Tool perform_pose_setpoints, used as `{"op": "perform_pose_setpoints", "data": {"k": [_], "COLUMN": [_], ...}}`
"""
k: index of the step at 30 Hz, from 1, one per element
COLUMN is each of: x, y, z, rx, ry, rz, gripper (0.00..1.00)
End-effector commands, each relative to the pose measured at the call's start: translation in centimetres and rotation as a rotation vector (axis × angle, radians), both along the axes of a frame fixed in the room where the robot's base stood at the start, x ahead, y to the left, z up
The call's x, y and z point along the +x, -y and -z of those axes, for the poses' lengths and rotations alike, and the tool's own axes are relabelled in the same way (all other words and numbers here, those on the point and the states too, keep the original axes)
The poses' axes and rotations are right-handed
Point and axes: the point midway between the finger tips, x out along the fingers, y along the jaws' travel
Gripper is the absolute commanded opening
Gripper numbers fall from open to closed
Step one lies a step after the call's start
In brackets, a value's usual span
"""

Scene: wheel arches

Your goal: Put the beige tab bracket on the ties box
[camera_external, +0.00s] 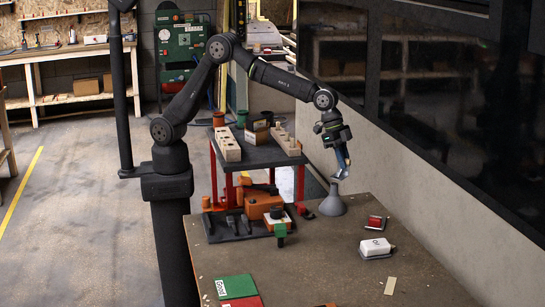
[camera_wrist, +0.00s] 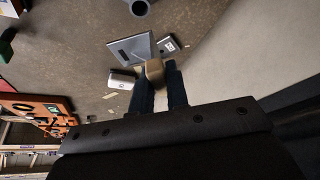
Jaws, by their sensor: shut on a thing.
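My gripper (camera_external: 342,160) is above the far right part of the brown table. In the wrist view its two dark fingers (camera_wrist: 164,85) are shut on a beige piece (camera_wrist: 155,70), which I take for the beige tab bracket. In the outside view only a small pale bit of it shows under the fingertips. A white box (camera_external: 376,246) with a dark mark lies on the table, right of and nearer than the gripper. Its lettering is too small to read, so I cannot tell whether it is the ties box.
A grey funnel-shaped thing (camera_external: 333,203) stands on the table below the gripper. A red and grey item (camera_external: 376,222) lies beside it. A thin beige strip (camera_external: 390,286) lies near the front. An orange tool (camera_external: 262,205) stands at left. The table's middle is mostly clear.

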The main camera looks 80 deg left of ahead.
Motion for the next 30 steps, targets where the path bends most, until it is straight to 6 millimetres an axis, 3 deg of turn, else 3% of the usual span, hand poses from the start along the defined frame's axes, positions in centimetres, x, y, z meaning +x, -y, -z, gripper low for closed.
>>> {"op": "perform_pose_setpoints", "data": {"k": [1, 6, 15, 23, 30], "x": [1.7, 5.9, 10.3, 10.8, 8.7], "y": [-2.7, -11.0, -26.8, -40.8, -53.2], "z": [-0.3, -0.9, -1.9, -2.6, -3.3], "rx": [-0.001, -0.001, -0.001, -0.001, 0.0], "ry": [0.002, 0.002, 0.002, 0.001, 0.002], "rz": [-0.043, -0.176, -0.413, -0.622, -0.815], "gripper": [0.0, 0.0, 0.0, 0.0, 0.0]}}
